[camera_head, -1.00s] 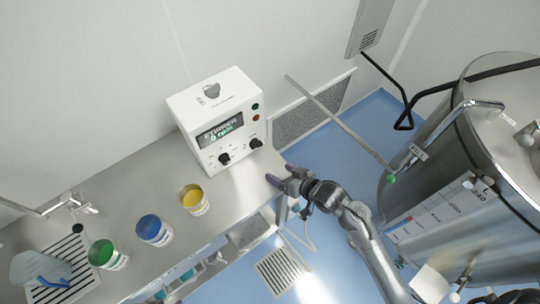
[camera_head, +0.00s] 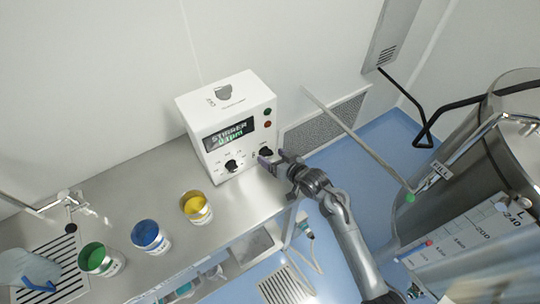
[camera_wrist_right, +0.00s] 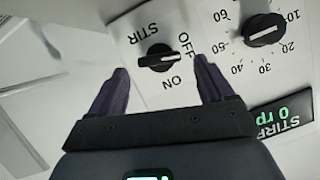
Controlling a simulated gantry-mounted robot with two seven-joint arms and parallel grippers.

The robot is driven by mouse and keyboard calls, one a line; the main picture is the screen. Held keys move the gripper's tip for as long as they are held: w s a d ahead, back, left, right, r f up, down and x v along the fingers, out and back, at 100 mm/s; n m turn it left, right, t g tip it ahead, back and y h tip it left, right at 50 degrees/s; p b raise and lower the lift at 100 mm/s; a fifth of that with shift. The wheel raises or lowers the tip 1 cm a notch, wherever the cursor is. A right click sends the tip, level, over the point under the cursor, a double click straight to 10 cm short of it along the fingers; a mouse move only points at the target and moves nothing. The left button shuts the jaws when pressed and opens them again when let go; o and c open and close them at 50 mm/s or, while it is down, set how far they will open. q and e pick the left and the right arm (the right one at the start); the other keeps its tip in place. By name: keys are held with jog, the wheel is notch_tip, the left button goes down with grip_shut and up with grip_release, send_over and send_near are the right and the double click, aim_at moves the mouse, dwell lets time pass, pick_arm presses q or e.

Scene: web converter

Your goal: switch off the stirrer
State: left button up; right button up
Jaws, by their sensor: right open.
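The stirrer control box (camera_head: 200,110) is a white unit on the steel bench, with a lit display (camera_head: 228,134) that seems to read 0 rpm. Its black stir switch (camera_head: 265,152) is on the lower right of the front and shows large in the wrist view (camera_wrist_right: 158,58), beside the words STIR, OFF and ON. I cannot tell which word its pointer marks. My right gripper (camera_head: 266,164) is open, its two dark fingers (camera_wrist_right: 162,70) on either side of the switch in the wrist view. Contact cannot be made out. My left gripper is not in view.
A speed knob (camera_head: 232,165) with a number scale sits left of the switch. Red and green lamps (camera_head: 267,118) are above. Yellow (camera_head: 196,206), blue (camera_head: 151,237) and green (camera_head: 101,259) pots stand on the bench. A steel tank (camera_head: 485,185) stands right.

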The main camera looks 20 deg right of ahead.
aim_at(266, 154)
jog(key=shift+x, duration=1.05)
jog(key=c, duration=1)
jog(key=shift+a+r+n+h+p, duration=0.1)
jog(key=shift+n+h+p, duration=0.4)
jog(key=shift+n, duration=0.2)
jog(key=shift+c, duration=0.2)
jog(key=shift+a+n, duration=0.1)
jog(key=shift+n, duration=0.3)
jog(key=o, duration=1)
jog(key=shift+o, duration=0.2)
